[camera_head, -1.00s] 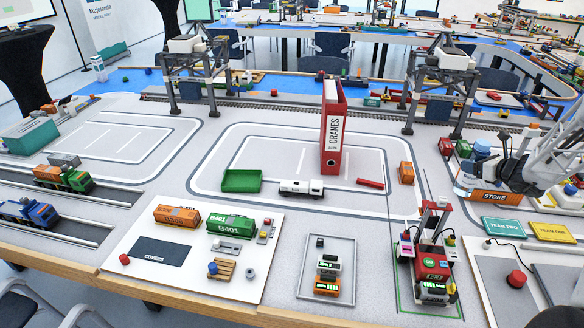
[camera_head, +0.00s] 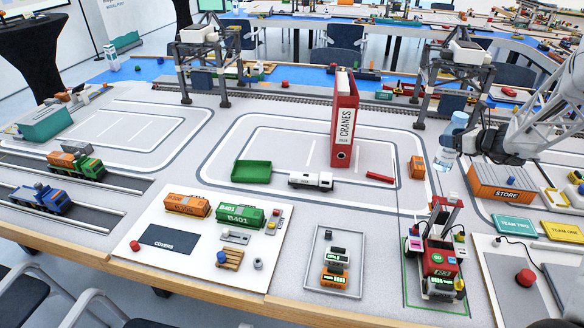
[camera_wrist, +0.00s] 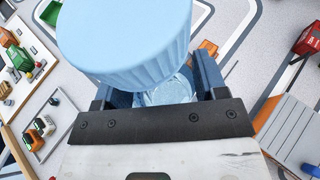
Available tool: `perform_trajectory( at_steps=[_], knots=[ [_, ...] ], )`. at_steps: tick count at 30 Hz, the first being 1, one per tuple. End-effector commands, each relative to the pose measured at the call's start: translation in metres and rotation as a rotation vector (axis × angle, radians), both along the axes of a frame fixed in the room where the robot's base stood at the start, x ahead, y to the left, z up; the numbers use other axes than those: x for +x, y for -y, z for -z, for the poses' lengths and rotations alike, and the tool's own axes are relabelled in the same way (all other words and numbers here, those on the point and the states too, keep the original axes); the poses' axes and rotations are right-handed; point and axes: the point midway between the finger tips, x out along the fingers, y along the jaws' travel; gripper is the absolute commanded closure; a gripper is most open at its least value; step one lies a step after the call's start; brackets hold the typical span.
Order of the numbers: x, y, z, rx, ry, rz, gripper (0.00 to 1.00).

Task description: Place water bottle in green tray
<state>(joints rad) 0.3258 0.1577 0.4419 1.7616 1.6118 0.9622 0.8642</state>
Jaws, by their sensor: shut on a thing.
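The water bottle (camera_head: 446,156) is clear with a light blue cap. My gripper (camera_head: 464,141) is shut on it and holds it upright, slightly tilted, in the air to the left of the orange STORE container (camera_head: 498,187). In the wrist view the blue cap (camera_wrist: 125,38) fills the upper middle and hides much of the bottle and fingers. The green tray (camera_head: 252,172) lies on the table left of centre, well away from my gripper; I see nothing in it. A green piece, likely this tray, shows at the wrist view's top left (camera_wrist: 49,12).
The tall red CRANES binder (camera_head: 343,120) stands between my gripper and the tray. A white truck (camera_head: 311,181) sits just right of the tray. A small orange container (camera_head: 417,167) and a gantry crane (camera_head: 457,70) are near the bottle.

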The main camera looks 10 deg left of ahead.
Motion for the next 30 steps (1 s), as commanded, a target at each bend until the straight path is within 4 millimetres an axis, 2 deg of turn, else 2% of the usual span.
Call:
perform_trajectory(
  at_steps=[1, 3, 14, 30],
  knots=[
    [0.002, -0.016, -0.001, -0.001, 0.001, -0.021, 0.65],
    [0.004, -0.037, -0.001, -0.001, 0.000, -0.048, 0.65],
    [0.007, -0.144, 0.000, 0.001, 0.001, -0.185, 0.65],
    [-0.012, -0.302, -0.001, 0.001, 0.002, -0.391, 0.65]
  ],
)
